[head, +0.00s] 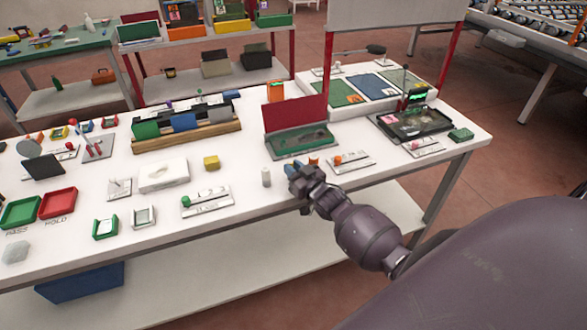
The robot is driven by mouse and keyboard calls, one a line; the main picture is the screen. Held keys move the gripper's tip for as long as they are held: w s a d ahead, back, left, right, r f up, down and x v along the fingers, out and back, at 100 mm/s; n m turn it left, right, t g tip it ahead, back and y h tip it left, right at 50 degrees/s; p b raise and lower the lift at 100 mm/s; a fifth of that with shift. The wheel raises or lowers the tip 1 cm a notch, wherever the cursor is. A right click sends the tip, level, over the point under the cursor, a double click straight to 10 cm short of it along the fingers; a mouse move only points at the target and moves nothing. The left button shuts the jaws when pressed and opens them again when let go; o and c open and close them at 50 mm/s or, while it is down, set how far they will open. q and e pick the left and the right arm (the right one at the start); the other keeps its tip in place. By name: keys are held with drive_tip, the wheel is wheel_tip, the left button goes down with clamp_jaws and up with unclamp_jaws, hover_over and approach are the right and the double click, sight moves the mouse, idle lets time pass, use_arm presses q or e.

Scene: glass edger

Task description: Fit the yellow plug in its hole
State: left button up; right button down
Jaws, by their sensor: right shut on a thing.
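My left gripper is not in view.
Plates with coloured knobs lie nearby: a green-knobbed one (209,203) to the left and an orange-knobbed one (352,163) to the right. A green tray with red lid (301,139) stands behind the gripper. A white box (163,175) is further left.

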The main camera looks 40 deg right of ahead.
drive_tip(key=c, duration=1)
unclamp_jaws()
drive_tip(key=shift+f, duration=0.1)
drive_tip(key=shift+c, duration=0.2)
